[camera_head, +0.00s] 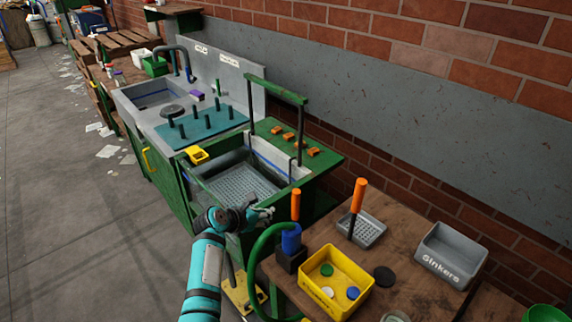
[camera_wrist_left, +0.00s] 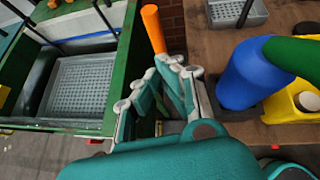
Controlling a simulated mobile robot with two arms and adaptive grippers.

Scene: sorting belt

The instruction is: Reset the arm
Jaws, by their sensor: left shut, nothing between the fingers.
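My left arm is teal and grey and reaches up from the bottom in the head view. Its gripper (camera_head: 262,213) is at the near edge of the green-framed basin (camera_head: 190,205), left of the blue cylinder (camera_head: 291,238) with the green hose. In the left wrist view the gripper fingers (camera_wrist_left: 165,72) are together, with nothing held between them. An orange handle (camera_wrist_left: 153,28) shows just beyond the fingertips there. The blue cylinder (camera_wrist_left: 245,75) stands to the right of the fingers, apart from them. My right gripper is not in view.
A yellow bin (camera_head: 335,300) with several discs and a grey Sinkers bin (camera_head: 452,255) stand on the brown table (camera_head: 412,300). An orange-handled tool (camera_head: 357,196) stands by a grey perforated tray (camera_head: 370,232). A sink (camera_head: 128,100) lies farther back. Open floor (camera_head: 60,220) is at left.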

